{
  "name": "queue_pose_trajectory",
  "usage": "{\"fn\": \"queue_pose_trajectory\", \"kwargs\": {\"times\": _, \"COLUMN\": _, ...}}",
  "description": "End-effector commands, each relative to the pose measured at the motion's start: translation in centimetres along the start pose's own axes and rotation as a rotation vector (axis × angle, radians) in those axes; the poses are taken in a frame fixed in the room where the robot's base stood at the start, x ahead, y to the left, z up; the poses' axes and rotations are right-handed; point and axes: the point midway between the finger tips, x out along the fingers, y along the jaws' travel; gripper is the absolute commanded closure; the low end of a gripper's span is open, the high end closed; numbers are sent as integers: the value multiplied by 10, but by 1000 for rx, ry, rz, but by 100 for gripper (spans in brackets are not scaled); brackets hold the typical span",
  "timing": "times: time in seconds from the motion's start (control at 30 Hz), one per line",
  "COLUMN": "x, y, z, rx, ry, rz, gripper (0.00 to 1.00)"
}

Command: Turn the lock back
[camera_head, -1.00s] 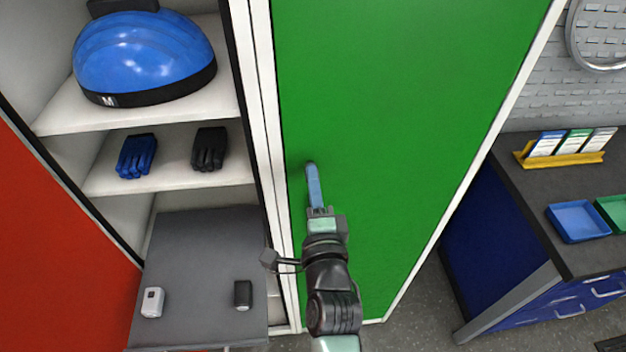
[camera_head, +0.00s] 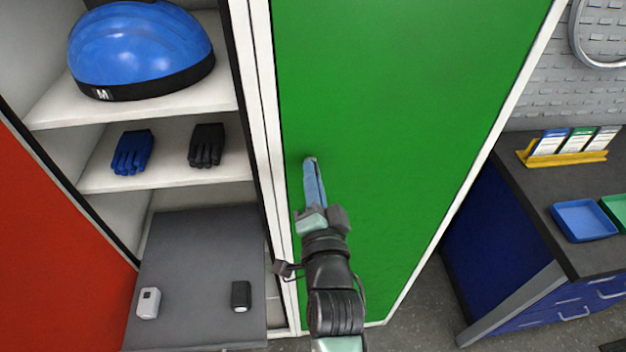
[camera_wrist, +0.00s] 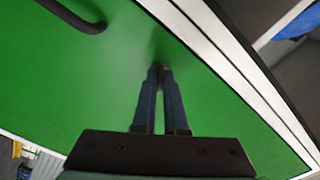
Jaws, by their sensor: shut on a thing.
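The lock (camera_wrist: 161,67) is a small dark piece on the green locker door (camera_head: 400,110), near the door's left edge in the head view. It is mostly hidden between my fingertips, so I cannot tell which way it is turned. My gripper (camera_head: 310,164) reaches up to the door with its two long blue fingers close together, shut on the lock. In the wrist view my gripper (camera_wrist: 160,72) points at the green panel, with a narrow gap between the fingers. The door is closed.
A dark handle (camera_wrist: 75,16) is on the green door in the wrist view. Left of the door is an open locker with a blue helmet (camera_head: 140,48), blue gloves (camera_head: 132,153) and black gloves (camera_head: 206,146). A dark workbench (camera_head: 545,200) stands at the right.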

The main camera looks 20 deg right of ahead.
Motion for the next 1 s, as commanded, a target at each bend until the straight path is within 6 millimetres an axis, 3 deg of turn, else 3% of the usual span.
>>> {"fn": "queue_pose_trajectory", "kwargs": {"times": 0.7, "x": 0, "y": 2, "z": 2, "rx": -672, "ry": -1, "rz": -1, "gripper": 100}}
{"fn": "queue_pose_trajectory", "kwargs": {"times": 1.0, "x": 0, "y": 1, "z": 1, "rx": -879, "ry": -2, "rz": 0, "gripper": 100}}
